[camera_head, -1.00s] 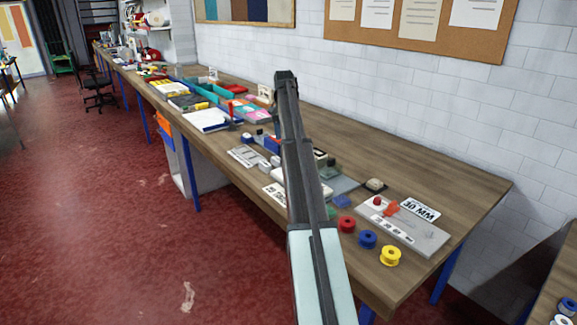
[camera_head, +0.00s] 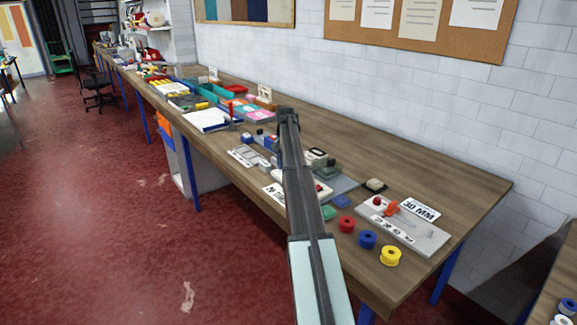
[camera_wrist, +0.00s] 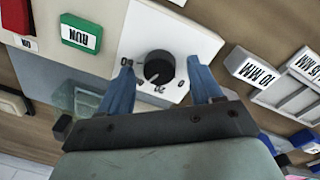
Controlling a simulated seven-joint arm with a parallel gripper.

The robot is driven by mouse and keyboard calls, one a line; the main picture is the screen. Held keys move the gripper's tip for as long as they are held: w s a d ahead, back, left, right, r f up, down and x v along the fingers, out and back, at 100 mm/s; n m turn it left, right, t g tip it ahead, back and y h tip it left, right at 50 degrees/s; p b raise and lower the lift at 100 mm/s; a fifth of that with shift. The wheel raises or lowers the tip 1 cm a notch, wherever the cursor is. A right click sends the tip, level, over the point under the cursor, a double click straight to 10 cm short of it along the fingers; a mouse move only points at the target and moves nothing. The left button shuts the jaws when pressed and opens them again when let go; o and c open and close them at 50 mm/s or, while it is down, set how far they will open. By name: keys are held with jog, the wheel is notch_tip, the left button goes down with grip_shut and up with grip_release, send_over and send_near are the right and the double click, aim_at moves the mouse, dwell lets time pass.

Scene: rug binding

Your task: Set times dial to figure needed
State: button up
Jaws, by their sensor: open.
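A black round dial (camera_wrist: 158,67) sits on a white panel (camera_wrist: 172,36) in the wrist view. Printed figures lie around its lower side; one looks like 20, others are partly hidden or too small to read. A small pale mark shows on the dial's lower edge. My gripper (camera_wrist: 160,70) is open, with one blue finger on each side of the dial. I cannot tell whether the fingers touch it.
A 10 MM block (camera_wrist: 252,67) is to the right. In the head view, red (camera_head: 347,224), blue (camera_head: 367,239) and yellow (camera_head: 390,256) spools stand by a plate marked 30 MM (camera_head: 421,209). The bench's back right is clear.

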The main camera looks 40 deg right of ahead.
jog(key=shift+f, duration=0.2)
jog(key=c, duration=1.1)
